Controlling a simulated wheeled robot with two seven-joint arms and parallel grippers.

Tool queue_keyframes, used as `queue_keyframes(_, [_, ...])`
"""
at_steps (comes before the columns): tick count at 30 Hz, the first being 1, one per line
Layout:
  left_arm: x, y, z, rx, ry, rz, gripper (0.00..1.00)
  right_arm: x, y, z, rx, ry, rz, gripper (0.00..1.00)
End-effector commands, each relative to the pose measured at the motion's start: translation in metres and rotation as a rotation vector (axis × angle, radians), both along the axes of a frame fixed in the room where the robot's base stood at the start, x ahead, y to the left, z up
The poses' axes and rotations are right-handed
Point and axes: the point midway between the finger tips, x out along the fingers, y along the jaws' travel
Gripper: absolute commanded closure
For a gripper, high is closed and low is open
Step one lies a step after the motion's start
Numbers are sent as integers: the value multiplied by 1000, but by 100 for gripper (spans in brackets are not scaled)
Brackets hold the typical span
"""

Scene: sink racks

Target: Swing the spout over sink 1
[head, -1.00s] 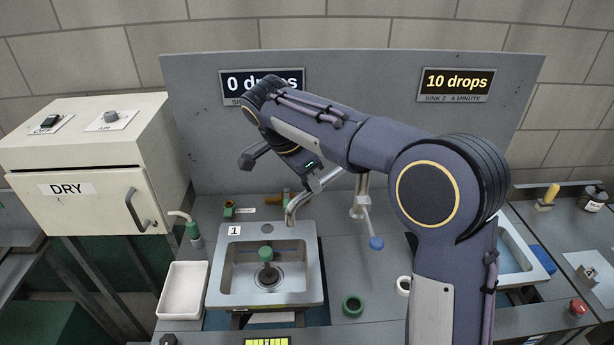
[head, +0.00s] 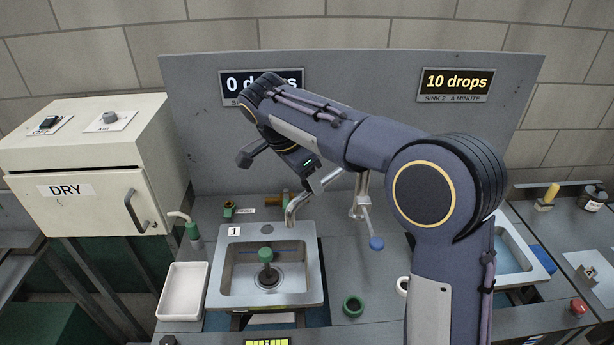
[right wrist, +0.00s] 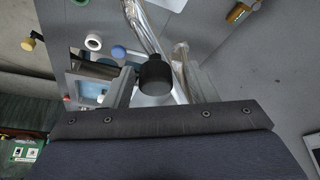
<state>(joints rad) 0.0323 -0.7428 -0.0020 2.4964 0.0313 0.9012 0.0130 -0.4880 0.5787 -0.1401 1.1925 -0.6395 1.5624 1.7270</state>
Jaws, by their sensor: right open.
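The metal spout (head: 294,208) rises from the faucet post (head: 360,205) and its bent end hangs over the back right part of sink 1 (head: 216,280), marked with a "1" label. My right gripper (head: 322,183) is at the spout's upper part, partly covering it. In the right wrist view, my right gripper (right wrist: 156,88) has its fingers apart, with a dark cylinder (right wrist: 155,75) between them in the picture. A shiny pipe (right wrist: 143,28) runs just beyond. I cannot tell whether the fingers touch the spout. My left gripper is out of view.
A lever with a blue knob (head: 376,243) hangs right of the spout. A green-topped plug (head: 266,256) stands in sink 1. A white tray (head: 183,291) lies left of it, a green ring (head: 353,306) to the right. Sink 2 (head: 538,252) is partly behind my arm.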

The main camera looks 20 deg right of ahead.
Motion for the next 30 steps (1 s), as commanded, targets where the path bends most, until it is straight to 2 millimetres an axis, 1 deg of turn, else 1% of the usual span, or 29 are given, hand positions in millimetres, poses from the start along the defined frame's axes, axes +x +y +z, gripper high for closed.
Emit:
queue_keyframes(9, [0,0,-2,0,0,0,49,-4,20,47,1,-4,3,48])
queue_keyframes(12, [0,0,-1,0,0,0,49,-5,25,59,1,-4,2,48])
queue_keyframes(15, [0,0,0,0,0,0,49,-6,27,67,1,-4,1,48])
queue_keyframes(26, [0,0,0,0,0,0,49,-8,27,69,2,-1,3,48])
queue_keyframes(29, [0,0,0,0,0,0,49,-13,16,68,27,13,38,48])
queue_keyframes(30, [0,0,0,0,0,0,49,-18,8,67,48,26,70,48])
